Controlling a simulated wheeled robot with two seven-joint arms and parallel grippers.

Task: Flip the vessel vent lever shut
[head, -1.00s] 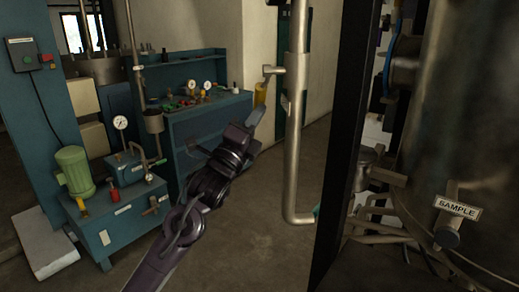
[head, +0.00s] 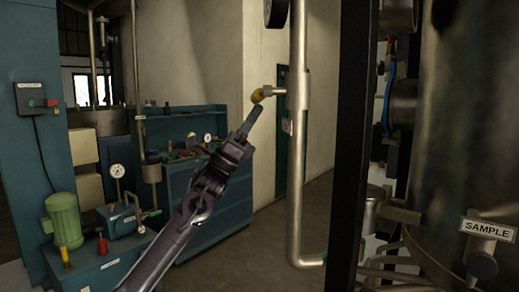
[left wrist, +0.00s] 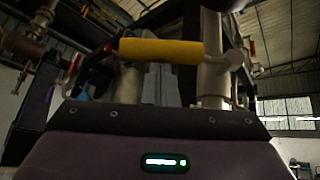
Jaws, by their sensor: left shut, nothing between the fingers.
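The vent lever's yellow handle (head: 257,96) sits at the end of a short stub on the left of a vertical steel pipe (head: 297,150). In the left wrist view the yellow handle (left wrist: 160,51) lies crosswise just beyond the gripper body, with a metal post at its right end. My left gripper (head: 255,112) is shut and empty, its tip just below the yellow handle in the head view. I cannot tell whether they touch. My right gripper is out of view.
A dark upright post (head: 349,150) and a large steel vessel with a SAMPLE label (head: 487,228) stand on the right. A blue workbench (head: 215,215) and a green motor (head: 64,220) are on the left. Open floor shows between bench and pipe.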

